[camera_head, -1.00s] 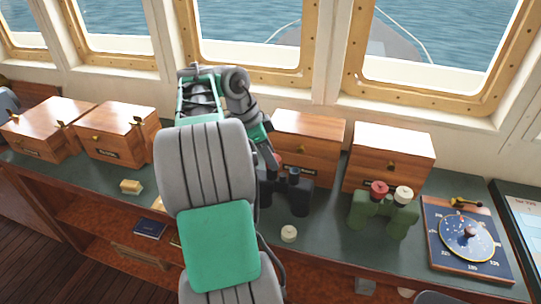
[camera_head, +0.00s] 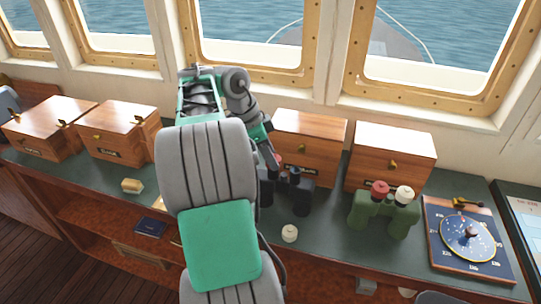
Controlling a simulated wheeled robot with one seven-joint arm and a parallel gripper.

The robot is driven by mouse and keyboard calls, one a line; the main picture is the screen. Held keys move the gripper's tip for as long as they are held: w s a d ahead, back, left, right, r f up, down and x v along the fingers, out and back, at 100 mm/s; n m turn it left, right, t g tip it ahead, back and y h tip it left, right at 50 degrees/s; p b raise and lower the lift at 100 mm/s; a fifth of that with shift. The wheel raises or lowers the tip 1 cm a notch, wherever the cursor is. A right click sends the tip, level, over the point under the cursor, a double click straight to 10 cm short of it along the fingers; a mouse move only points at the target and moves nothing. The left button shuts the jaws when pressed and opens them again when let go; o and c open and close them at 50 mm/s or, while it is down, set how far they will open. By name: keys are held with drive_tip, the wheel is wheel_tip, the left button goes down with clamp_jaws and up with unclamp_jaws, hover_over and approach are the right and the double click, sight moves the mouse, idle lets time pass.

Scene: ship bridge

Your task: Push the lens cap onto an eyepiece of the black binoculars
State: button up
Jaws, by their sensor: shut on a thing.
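The black binoculars (camera_head: 299,198) stand upright on the green counter, right of my forearm. The right eyepiece (camera_head: 294,175) shows bare and dark; the left one is mostly hidden by my gripper. My gripper (camera_head: 275,164) points down at the left eyepiece, its jaws shut on a small reddish thing, which looks like the lens cap. I cannot tell whether this cap touches the eyepiece or sits on it. A cream cap (camera_head: 289,233) lies loose on the counter in front of the binoculars.
Green binoculars (camera_head: 384,214) with a red and a cream cap stand to the right. A compass-like dial (camera_head: 466,238) lies beyond them. Wooden boxes (camera_head: 310,143) line the back, close behind the black binoculars. A yellowish block (camera_head: 132,186) lies at left.

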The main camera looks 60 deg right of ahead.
drive_tip(key=shift+f+b, duration=0.75)
drive_tip(key=shift+f, duration=0.1)
idle(0.6)
drive_tip(key=o, duration=1.4)
drive_tip(key=o, duration=0.4)
drive_tip(key=shift+r, duration=0.15)
drive_tip(key=shift+r+p, duration=3.4)
